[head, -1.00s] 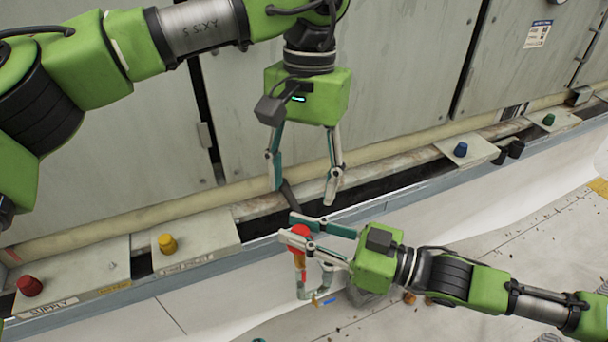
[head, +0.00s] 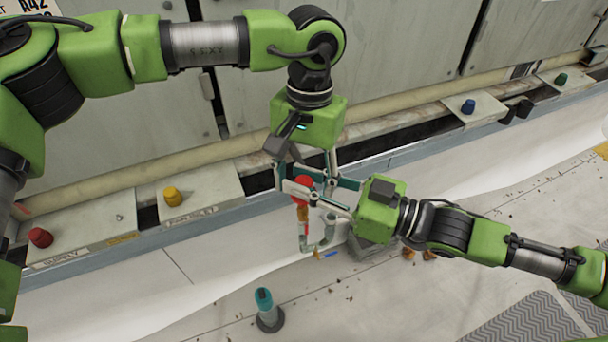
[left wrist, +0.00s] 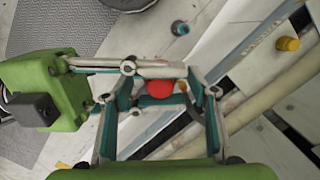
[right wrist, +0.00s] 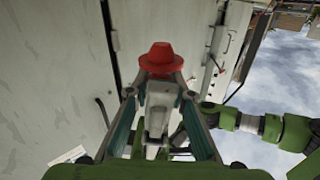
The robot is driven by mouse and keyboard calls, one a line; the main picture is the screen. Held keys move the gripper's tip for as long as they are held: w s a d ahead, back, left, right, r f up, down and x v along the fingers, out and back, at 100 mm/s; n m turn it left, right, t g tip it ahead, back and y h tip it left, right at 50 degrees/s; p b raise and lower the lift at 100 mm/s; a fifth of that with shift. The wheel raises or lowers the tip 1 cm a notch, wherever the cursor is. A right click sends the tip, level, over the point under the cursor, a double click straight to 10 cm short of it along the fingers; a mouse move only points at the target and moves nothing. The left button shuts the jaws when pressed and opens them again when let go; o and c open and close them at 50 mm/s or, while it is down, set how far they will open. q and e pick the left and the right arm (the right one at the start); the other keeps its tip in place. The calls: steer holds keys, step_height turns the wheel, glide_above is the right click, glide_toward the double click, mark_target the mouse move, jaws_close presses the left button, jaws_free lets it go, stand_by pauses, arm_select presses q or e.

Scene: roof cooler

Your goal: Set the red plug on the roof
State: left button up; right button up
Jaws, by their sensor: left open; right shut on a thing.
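The red plug (head: 302,183) is held by my right gripper (head: 310,194), which comes in from the right and is shut on it. In the right wrist view the plug (right wrist: 160,58) stands up at the fingertips, its wide rim and rounded top showing. My left gripper (head: 306,182) hangs from above, open, with its fingers on either side of the plug and the right fingertips. In the left wrist view the plug (left wrist: 160,88) lies between the open left fingers, apart from both as far as I can tell. The light roof floor (head: 400,300) lies below.
Another red knob (head: 40,237) and a yellow knob (head: 172,196) sit on ledge panels at left. Blue (head: 468,106) and green (head: 561,79) knobs sit at right. A teal-topped tool (head: 265,308) stands on the floor. Grey cabinet doors (head: 390,60) rise behind.

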arm_select(q)
steer(key=c, duration=1.1)
steer(key=shift+c, duration=0.2)
arm_select(e)
steer(key=o, duration=1)
steer(key=shift+o, duration=0.2)
